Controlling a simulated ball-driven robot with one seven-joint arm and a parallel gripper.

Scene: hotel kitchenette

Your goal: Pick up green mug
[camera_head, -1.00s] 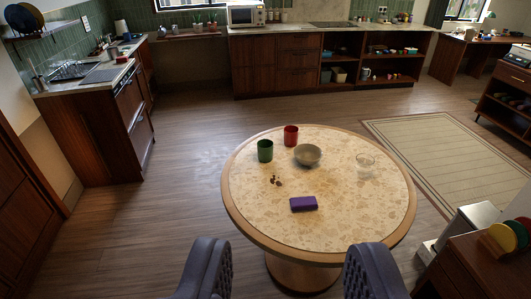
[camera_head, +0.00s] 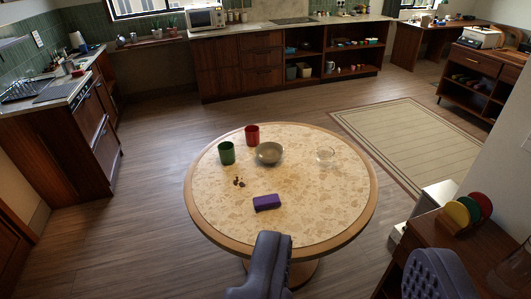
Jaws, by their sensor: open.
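The green mug (camera_head: 227,153) stands upright on the round table (camera_head: 310,217), towards its far left side. A red mug (camera_head: 252,135) stands just behind it to the right. A grey-beige bowl (camera_head: 269,153) is to its right. My gripper (camera_head: 352,268) is open and empty at the bottom of the view, its two fingers wide apart. It is on the near side of the table, well short of the green mug. No handle shows on the green mug.
A purple block (camera_head: 267,202), small brown bits (camera_head: 239,182) and a clear glass dish (camera_head: 325,155) are also on the table. A cabinet with a rack of coloured plates (camera_head: 468,212) stands at the right. The floor left of the table is clear.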

